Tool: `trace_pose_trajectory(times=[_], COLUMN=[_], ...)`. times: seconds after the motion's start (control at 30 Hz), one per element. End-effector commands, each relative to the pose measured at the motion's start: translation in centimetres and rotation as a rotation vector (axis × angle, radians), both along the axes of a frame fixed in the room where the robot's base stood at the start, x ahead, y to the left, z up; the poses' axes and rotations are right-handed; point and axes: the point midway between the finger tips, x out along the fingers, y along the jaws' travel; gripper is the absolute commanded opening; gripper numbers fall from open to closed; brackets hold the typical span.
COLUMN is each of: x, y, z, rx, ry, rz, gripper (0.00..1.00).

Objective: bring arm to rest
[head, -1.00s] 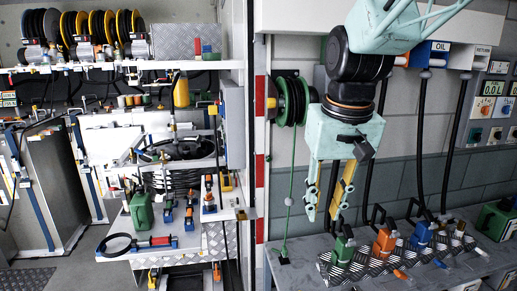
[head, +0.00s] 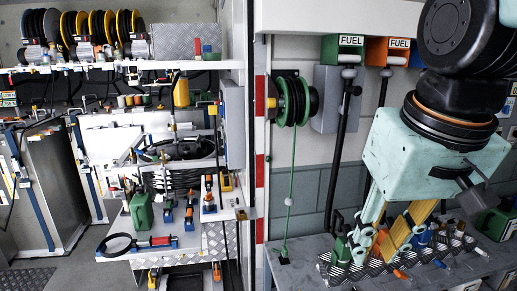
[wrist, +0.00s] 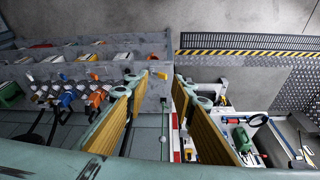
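My gripper (head: 372,245) is at the right in the head view, pointing down with its yellow-padded fingers apart. It hangs in front of the bench with the coloured nozzles, and I cannot tell the exact gap to them. In the wrist view my gripper (wrist: 161,80) shows both fingers spread with nothing between them. My pale green wrist body hides part of the wall behind it.
A grey bench (head: 312,255) holds green, orange and blue nozzles, partly hidden by my gripper. A green hose reel (head: 290,100) and green and orange FUEL boxes (head: 343,46) are on the wall. A cluttered shelf unit (head: 190,66) stands left. Bare floor (wrist: 230,78) shows in the wrist view.

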Motion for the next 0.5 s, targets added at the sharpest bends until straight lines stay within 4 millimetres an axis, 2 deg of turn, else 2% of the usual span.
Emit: trace_pose_trajectory(times=[0.1, 0.5], x=[-2.0, -8.1], y=[-0.4, -1.4], z=[0.0, -0.9], rx=[0.000, -0.003], ry=[-0.012, -0.044], rz=[-0.006, -0.025], gripper=[0.23, 0.23])
